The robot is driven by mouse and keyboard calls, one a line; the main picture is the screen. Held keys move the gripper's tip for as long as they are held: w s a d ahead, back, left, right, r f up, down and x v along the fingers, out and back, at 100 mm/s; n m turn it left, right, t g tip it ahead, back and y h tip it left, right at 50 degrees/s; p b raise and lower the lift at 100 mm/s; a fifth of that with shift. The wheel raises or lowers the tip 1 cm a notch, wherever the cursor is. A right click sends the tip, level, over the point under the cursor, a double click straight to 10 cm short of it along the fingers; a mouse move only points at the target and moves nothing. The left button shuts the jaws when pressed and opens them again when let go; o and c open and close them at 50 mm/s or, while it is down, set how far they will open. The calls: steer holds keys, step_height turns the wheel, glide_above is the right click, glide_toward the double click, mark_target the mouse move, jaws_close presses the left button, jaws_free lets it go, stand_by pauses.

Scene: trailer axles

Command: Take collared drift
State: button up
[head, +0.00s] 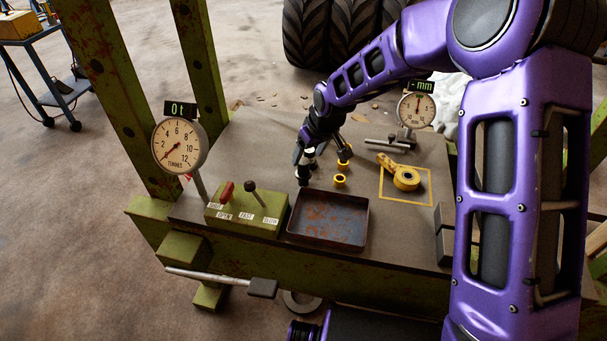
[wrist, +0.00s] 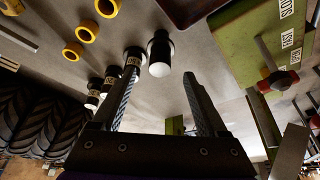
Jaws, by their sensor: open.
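A black cylinder with a wider collar band and a white end, which looks like the collared drift (wrist: 160,48), stands on the bench top in the wrist view. In the head view a dark upright piece below my gripper appears to be the same drift (head: 303,177). My gripper (wrist: 162,75) is open and empty, its fingers pointing toward the bench, with the drift's white end showing between the fingertips. It looks apart from both fingers. My gripper also shows in the head view (head: 306,152), where my arm hides part of this area. Several similar labelled drifts (wrist: 110,75) stand in a row beside it.
Yellow rings (wrist: 73,51) lie near the drifts. A rusty tray (head: 329,218) and a green lever box (head: 246,210) are in front. Dial gauges (head: 180,146) and green posts flank the bench.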

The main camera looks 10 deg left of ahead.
mark_target(304, 162)
steer(key=shift+b+x, duration=0.5)
steer(key=shift+x, duration=2.65)
steer(key=shift+w, duration=0.1)
steer(key=shift+c, duration=0.2)
jaws_close()
steer(key=shift+r, duration=0.1)
